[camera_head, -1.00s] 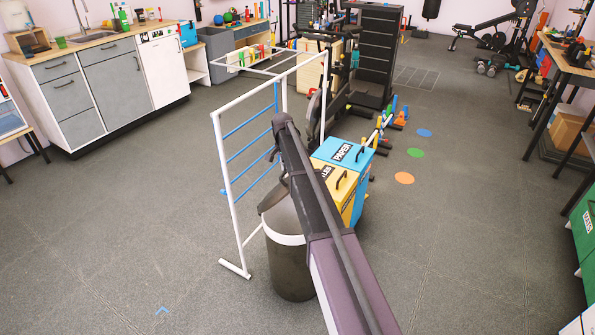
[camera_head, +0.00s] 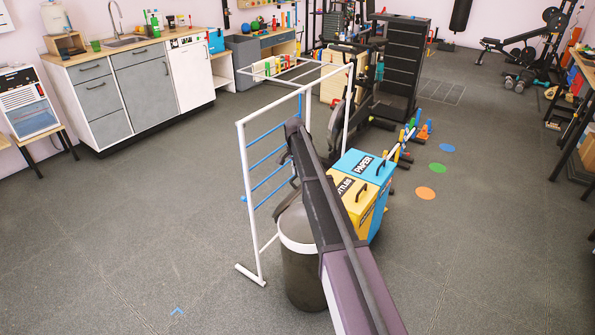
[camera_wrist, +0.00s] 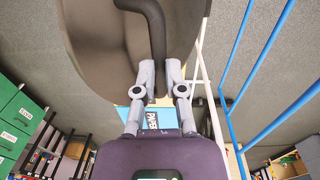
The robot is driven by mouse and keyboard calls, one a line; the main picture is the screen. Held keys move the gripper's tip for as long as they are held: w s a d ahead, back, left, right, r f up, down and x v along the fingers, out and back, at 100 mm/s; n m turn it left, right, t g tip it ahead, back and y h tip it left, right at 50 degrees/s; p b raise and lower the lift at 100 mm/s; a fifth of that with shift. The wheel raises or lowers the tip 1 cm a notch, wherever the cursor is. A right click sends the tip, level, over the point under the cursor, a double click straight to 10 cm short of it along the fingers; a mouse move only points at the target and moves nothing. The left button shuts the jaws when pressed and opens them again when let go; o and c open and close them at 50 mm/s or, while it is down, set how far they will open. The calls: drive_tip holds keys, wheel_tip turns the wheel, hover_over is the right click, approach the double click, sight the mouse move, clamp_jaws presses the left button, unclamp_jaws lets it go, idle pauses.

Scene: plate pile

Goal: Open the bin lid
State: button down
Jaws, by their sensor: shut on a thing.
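The bin (camera_head: 303,275) is a dark grey round bin with a white band below its top, standing on the floor under my arm in the head view. Its domed grey lid (camera_head: 292,222) is partly covered by my arm there. In the wrist view the lid (camera_wrist: 95,35) fills the upper middle, with a black curved handle (camera_wrist: 156,35) in front of it. My gripper (camera_wrist: 159,72) is shut on this handle, which passes between the two fingertips.
A yellow box (camera_head: 358,195) and a blue box labelled PAPER (camera_head: 369,165) stand right behind the bin. A white frame with blue rails (camera_head: 253,215) stands close on its left. The floor at front left and right is clear.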

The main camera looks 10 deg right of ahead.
drive_tip(key=shift+w+a, duration=0.1)
idle(0.5)
drive_tip(key=c, duration=0.6)
unclamp_jaws()
drive_tip(key=shift+w+f, duration=0.1)
drive_tip(key=shift+f, duration=0.15)
drive_tip(key=shift+c, duration=0.2)
drive_tip(key=shift+r, duration=0.1)
